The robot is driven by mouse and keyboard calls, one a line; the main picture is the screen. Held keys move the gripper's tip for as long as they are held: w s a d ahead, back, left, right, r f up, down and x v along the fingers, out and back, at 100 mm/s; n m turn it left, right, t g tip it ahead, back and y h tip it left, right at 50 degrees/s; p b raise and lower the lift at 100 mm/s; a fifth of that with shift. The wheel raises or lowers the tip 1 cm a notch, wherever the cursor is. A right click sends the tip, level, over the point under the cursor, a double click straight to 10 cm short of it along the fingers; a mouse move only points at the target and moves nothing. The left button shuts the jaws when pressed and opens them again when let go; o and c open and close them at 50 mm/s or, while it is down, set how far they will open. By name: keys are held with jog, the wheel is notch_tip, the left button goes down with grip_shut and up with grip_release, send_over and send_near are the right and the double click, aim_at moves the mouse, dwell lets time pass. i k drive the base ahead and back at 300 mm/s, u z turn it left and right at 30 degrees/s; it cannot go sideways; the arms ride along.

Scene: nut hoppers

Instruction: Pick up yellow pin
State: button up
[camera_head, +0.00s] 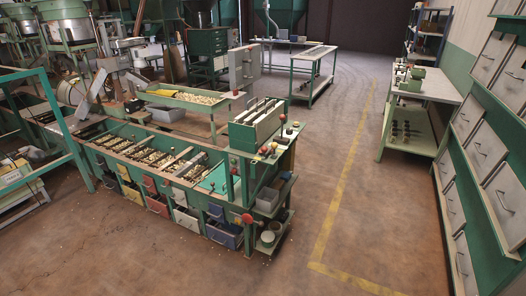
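I cannot make out a yellow pin for sure at this size. Small red and orange knob-like pieces (268,149) stand at the right end of the green workbench (222,150). Some yellow material (160,92) lies at the left of a green tray (213,103) behind the bench, beside many pale small parts. My gripper is not in view.
Coloured drawers line the bench front, with a blue bin (224,236) at its lower right. A side table (425,86) stands at right, near a wall of grey hoppers (507,193). Open floor (300,255) with a yellow line (343,188) lies between bench and wall.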

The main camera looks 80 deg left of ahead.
aim_at(274, 146)
jog(key=u, duration=2.4)
